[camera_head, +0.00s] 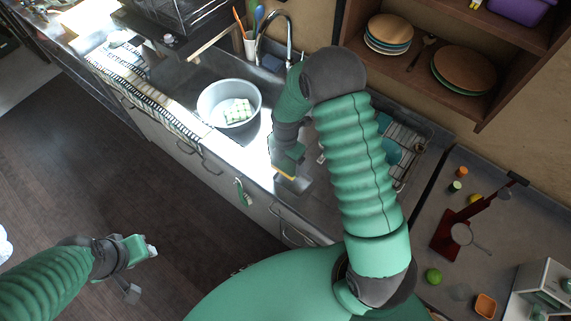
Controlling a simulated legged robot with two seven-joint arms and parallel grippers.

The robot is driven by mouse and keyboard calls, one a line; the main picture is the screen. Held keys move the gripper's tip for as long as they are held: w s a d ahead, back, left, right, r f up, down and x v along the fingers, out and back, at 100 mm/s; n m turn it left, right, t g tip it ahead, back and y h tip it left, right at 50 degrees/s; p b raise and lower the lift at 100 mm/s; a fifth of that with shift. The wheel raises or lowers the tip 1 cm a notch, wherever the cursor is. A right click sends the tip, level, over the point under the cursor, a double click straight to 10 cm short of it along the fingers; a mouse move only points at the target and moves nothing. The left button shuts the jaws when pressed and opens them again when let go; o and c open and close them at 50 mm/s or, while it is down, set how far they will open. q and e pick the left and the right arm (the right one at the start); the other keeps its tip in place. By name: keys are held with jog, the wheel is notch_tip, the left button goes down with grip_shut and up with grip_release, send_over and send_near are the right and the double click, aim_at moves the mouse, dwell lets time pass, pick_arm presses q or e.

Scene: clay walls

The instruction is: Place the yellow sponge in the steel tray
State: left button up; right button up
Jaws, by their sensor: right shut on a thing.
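My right gripper (288,174) hangs over the sink counter's front part, right of the round basin. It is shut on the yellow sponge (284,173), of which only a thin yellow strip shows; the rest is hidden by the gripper. I cannot make out the steel tray for certain; my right arm covers much of the counter. My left gripper (141,270) is at the lower left, above the dark floor, with its fingers apart and empty.
A round pale basin (205,108) holding a green-and-white checked cloth (238,111) stands on the counter. A tall faucet (289,36) rises behind. A wire dish rack (408,160) is right of my arm. A shelf with plates (464,68) overhangs the back right.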

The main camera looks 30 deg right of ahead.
aim_at(285, 166)
jog(key=shift+s+a+f+p, duration=0.15)
jog(key=shift+f, duration=0.45)
jog(key=shift+s+a+f+p, duration=0.1)
jog(key=shift+s+f+p, duration=0.05)
jog(key=shift+f, duration=0.4)
jog(key=shift+a+f, duration=0.15)
jog(key=shift+f, duration=0.25)
jog(key=shift+d+f+b, duration=0.25)
jog(key=shift+f+b, duration=0.15)
jog(key=shift+b, duration=0.05)
jog(key=o, duration=0.9)
jog(key=shift+o, duration=1.2)
pick_arm(q)
jog(key=shift+s+a+r, duration=0.1)
jog(key=shift+s+a, duration=0.15)
jog(key=shift+a, duration=0.1)
pick_arm(e)
jog(key=shift+a+r, duration=0.1)
jog(key=shift+a, duration=0.05)
